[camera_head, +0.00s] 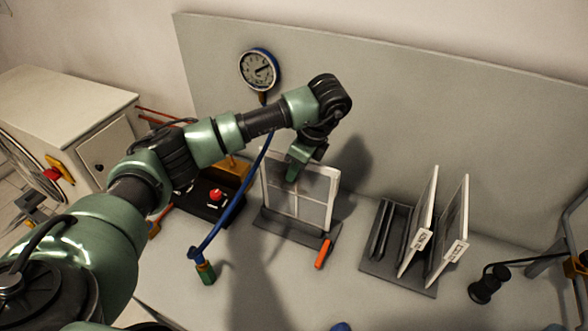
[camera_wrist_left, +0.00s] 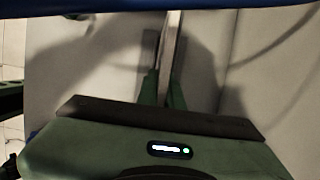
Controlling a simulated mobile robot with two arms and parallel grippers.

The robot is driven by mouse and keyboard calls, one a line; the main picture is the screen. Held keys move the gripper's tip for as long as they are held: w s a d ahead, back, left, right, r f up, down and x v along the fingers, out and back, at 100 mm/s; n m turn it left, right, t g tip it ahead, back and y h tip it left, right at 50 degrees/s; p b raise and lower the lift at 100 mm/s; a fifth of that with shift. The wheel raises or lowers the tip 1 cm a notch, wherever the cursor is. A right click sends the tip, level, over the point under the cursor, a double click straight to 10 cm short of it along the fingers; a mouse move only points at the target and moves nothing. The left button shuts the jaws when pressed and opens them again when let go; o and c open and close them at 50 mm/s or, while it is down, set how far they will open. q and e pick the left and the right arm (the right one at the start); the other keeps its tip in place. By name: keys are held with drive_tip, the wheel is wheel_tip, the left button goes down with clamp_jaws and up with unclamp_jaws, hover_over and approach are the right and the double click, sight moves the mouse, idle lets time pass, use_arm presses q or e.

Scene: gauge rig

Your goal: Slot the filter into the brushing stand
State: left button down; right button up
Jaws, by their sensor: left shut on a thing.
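The filter (camera_head: 314,196), a pale-framed mesh panel, stands close to upright in the middle of the bench. My left gripper (camera_head: 293,174) is shut on its upper part. In the left wrist view the filter (camera_wrist_left: 170,45) shows edge-on as a thin strip between the fingers (camera_wrist_left: 163,92). The brushing stand appears to be the low dark base (camera_head: 290,231) at the filter's lower edge. I cannot tell whether the filter sits fully in its slot or just above it. My right gripper is not in view.
A dark slotted rack (camera_head: 378,266) at the right holds two tilted, labelled panels (camera_head: 420,222). An orange-handled tool (camera_head: 323,254) lies by the stand. A grey backboard (camera_head: 420,110) rises behind.

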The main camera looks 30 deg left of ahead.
use_arm(q)
drive_tip(key=shift+r, duration=0.2)
drive_tip(key=shift+r+p, duration=1.9)
drive_tip(key=shift+r, duration=1.45)
drive_tip(key=shift+f+b, duration=1.65)
drive_tip(key=shift+f, duration=0.4)
drive_tip(key=shift+b, duration=0.4)
